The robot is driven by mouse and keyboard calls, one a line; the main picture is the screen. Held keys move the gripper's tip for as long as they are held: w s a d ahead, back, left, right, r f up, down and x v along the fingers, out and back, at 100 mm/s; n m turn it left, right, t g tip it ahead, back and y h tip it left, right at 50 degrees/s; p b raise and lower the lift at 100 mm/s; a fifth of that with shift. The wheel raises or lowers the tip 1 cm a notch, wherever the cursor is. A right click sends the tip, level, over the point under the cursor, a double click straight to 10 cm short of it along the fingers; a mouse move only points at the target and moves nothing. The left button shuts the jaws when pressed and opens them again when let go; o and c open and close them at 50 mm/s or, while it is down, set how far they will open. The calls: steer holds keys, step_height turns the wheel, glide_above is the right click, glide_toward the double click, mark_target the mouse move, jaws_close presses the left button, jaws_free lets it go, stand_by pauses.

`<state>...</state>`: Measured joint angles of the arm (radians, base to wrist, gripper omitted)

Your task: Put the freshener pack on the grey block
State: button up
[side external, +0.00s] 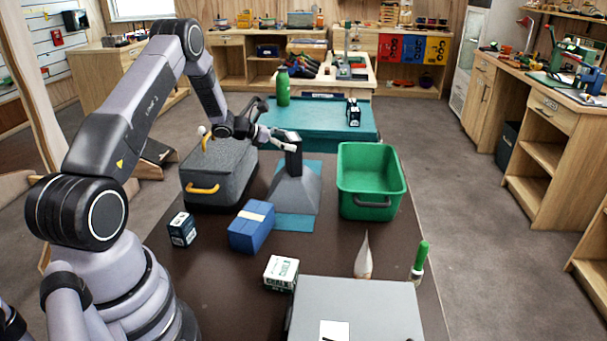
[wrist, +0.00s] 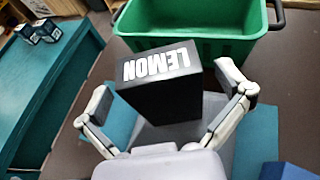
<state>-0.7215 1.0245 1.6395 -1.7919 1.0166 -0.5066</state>
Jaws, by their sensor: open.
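The freshener pack, a black box with LEMON in white letters (wrist: 160,85), shows in the wrist view between my fingers. In the side view the dark pack (side external: 293,163) stands upright on the narrow top of the tapered grey block (side external: 293,194). The block stands on a teal mat (side external: 293,223). My gripper (side external: 281,139) is at the pack's top, coming from the left. In the wrist view my gripper (wrist: 168,82) is open, with one finger on each side of the pack and gaps visible. The pack hides part of the block there.
A green bin (side external: 371,208) stands close right of the block. A grey case with yellow handles (side external: 218,178) is left. A blue box (side external: 252,228), a dark box (side external: 182,230) and a white-green box (side external: 281,272) are in front. A teal table (side external: 318,127) is behind.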

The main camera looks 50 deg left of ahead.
steer(key=v, duration=1.1)
steer(key=s+d+r+m+g+h, duration=0.1)
steer(key=s+d+r+m+g, duration=0.3)
steer(key=d+r+m, duration=0.6)
steer(key=s+d+r+m+g+h, duration=0.1)
steer(key=s+d+r+m+g, duration=0.45)
steer(key=d, duration=0.85)
steer(key=s+d+r+m+t+y, duration=0.1)
steer(key=s+d+r+m+y, duration=0.1)
steer(key=s+m, duration=0.6)
steer(key=s+d+r+m+t+y, duration=0.1)
steer(key=s+d+r+m+y, duration=0.1)
steer(key=s+m+y, duration=0.3)
steer(key=s+m, duration=0.3)
steer(key=s, duration=0.2)
steer(key=shift+s+d+r, duration=0.15)
steer(key=shift+d+r, duration=0.05)
steer(key=shift+d, duration=0.1)
